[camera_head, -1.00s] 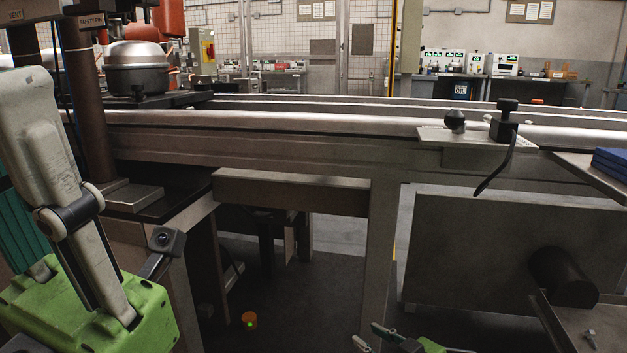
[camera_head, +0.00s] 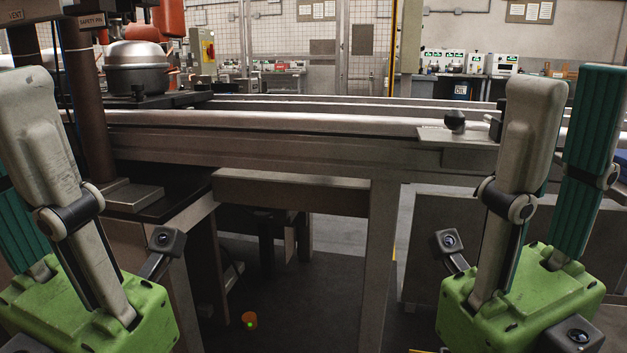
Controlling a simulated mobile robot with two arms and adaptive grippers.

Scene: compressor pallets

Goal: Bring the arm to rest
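My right gripper (camera_head: 568,95) stands upright at the right. Its pale finger and its teal-padded finger rise from a green body, spread apart with nothing between them, so it is open. My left gripper (camera_head: 12,115) stands upright at the left edge. Its pale finger shows whole, and part of its teal-padded finger shows beside it, apart from it, so it looks open. The tip of that second finger is cut off by the picture edge. Both grippers are in front of the conveyor and hold nothing that I can see.
A long metal conveyor (camera_head: 300,150) crosses the view behind my grippers. A silver and black compressor (camera_head: 139,67) sits on it at the left. A flat plate with a black knob (camera_head: 455,121) is at the right. A small orange object (camera_head: 249,320) lies on the floor. The middle is free.

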